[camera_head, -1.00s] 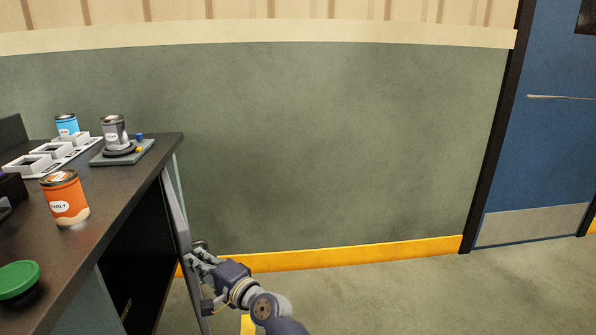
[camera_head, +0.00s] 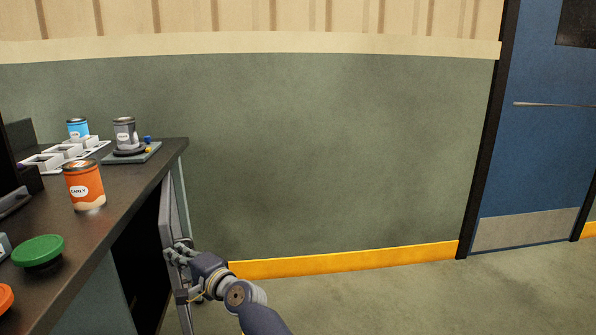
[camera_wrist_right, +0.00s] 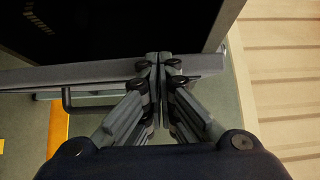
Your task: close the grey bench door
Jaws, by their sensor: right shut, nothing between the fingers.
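The grey bench door (camera_head: 166,211) stands open at the far end of the dark-topped bench, seen nearly edge-on in the head view. In the right wrist view, its grey edge (camera_wrist_right: 95,72) runs across the picture, with a dark bar handle (camera_wrist_right: 66,100) on one side. My right gripper (camera_head: 180,250) is shut and empty, its fingertips at the door and appearing to touch it. In the right wrist view, the closed fingertips (camera_wrist_right: 158,60) overlap the door's edge, so exact contact is hard to tell. My left gripper is not in view.
On the bench top (camera_head: 135,185) stand an orange can (camera_head: 84,190), a grey can (camera_head: 125,136), a blue can (camera_head: 78,128), white trays (camera_head: 66,150) and a green button (camera_head: 38,251). A green wall (camera_head: 330,150) is behind. Floor (camera_head: 400,300) is clear at right.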

